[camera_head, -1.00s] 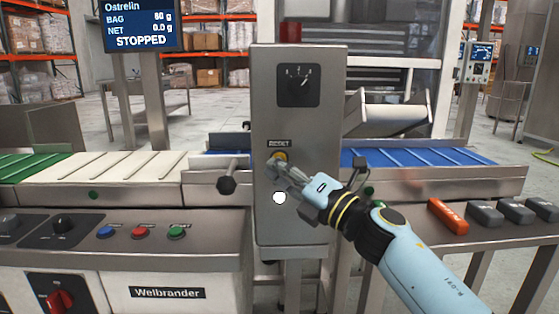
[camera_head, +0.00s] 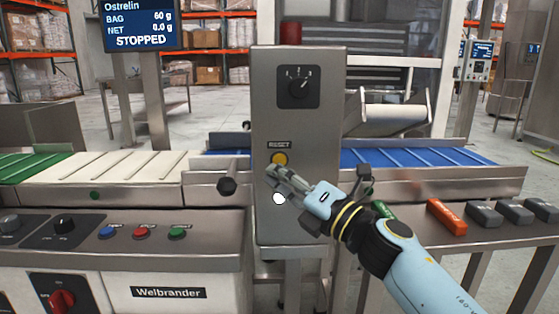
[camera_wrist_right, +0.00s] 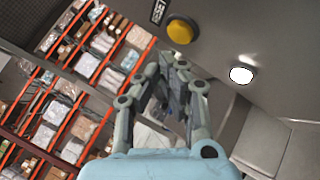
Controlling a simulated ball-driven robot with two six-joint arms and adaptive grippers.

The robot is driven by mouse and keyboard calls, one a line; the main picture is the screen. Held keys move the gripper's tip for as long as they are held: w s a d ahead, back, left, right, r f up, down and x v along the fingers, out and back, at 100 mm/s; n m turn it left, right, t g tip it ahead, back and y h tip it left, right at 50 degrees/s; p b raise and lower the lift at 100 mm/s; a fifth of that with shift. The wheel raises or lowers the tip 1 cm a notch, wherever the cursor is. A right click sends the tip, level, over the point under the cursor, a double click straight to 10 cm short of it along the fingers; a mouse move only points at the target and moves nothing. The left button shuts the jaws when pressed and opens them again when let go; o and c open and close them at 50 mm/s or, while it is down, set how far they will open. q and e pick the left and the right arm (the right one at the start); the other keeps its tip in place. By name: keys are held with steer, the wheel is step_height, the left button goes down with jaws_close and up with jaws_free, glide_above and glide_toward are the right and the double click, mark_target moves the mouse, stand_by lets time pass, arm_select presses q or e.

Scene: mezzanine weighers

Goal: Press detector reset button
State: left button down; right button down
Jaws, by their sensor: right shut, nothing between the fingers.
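The yellow reset button (camera_head: 279,159) sits under a RESET label on the front of the upright grey detector cabinet (camera_head: 300,120). In the right wrist view the button (camera_wrist_right: 181,31) shows whole, above and beyond the fingers. My right gripper (camera_head: 270,171) is shut and empty. Its fingertips are just below and slightly left of the button in the head view, apart from it. In the right wrist view the closed fingertips (camera_wrist_right: 172,62) point toward the panel. My left gripper is not in view.
A round white spot (camera_head: 279,198) is on the panel below the button. A dark knob (camera_head: 228,186) sticks out to its left. A rotary switch (camera_head: 298,87) is above. A blue belt (camera_head: 420,158) runs right. The screen (camera_head: 140,24) reads STOPPED.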

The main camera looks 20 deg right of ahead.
steer(key=shift+s+a+p, duration=0.15)
steer(key=shift+s+a, duration=0.05)
steer(key=shift+s, duration=0.5)
steer(key=shift+s+a+p, duration=0.2)
steer(key=shift+s, duration=0.5)
steer(key=shift+s+a+p, duration=0.15)
steer(key=shift+s+a, duration=0.05)
steer(key=shift+s, duration=0.5)
